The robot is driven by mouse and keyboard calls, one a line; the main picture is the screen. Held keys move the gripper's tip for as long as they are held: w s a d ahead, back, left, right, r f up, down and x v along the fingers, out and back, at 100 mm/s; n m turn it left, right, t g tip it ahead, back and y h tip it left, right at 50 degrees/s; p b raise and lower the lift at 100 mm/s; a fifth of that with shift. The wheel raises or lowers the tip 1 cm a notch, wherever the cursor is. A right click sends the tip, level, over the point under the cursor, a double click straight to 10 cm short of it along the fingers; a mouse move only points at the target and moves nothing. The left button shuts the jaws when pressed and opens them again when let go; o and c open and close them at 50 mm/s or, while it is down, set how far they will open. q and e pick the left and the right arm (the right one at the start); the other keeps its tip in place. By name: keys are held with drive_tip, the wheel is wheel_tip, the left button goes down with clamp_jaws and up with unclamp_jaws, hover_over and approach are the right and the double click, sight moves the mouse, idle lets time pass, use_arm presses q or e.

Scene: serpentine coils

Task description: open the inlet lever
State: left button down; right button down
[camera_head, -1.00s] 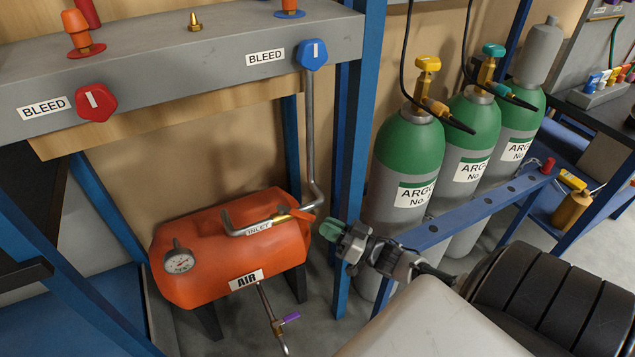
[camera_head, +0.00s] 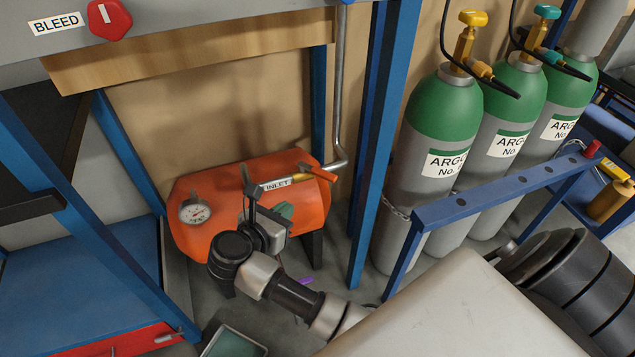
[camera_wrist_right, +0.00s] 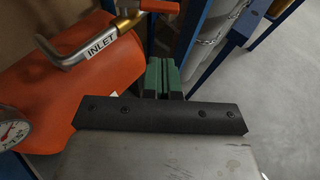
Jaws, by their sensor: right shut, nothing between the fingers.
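The inlet lever (camera_head: 318,173) is a small orange handle at the right end of the pipe labelled INLET (camera_head: 277,184), above the orange air tank (camera_head: 190,240). In the right wrist view the lever (camera_wrist_right: 160,6) shows at the top edge, with the INLET label (camera_wrist_right: 102,43) to its left. My right gripper (camera_head: 285,210) has green fingers and is in front of the tank, below the lever and apart from it. In the wrist view its fingers (camera_wrist_right: 162,76) are together with nothing between them. My left gripper is not in view.
A round gauge (camera_head: 195,212) sits on the tank's left end. A blue post (camera_head: 378,150) stands right of the tank, then a blue rack rail (camera_head: 500,186) and green-topped argon cylinders (camera_head: 447,115). A grey bench with a red BLEED knob (camera_head: 108,18) is above.

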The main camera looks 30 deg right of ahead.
sight(322, 178)
drive_tip(key=x, duration=0.8)
drive_tip(key=r+x, duration=0.1)
drive_tip(key=x, duration=0.3)
drive_tip(key=shift+w+d, duration=0.15)
drive_tip(key=shift+d, duration=0.15)
drive_tip(key=shift+w+d, duration=0.2)
drive_tip(key=shift+d, duration=0.2)
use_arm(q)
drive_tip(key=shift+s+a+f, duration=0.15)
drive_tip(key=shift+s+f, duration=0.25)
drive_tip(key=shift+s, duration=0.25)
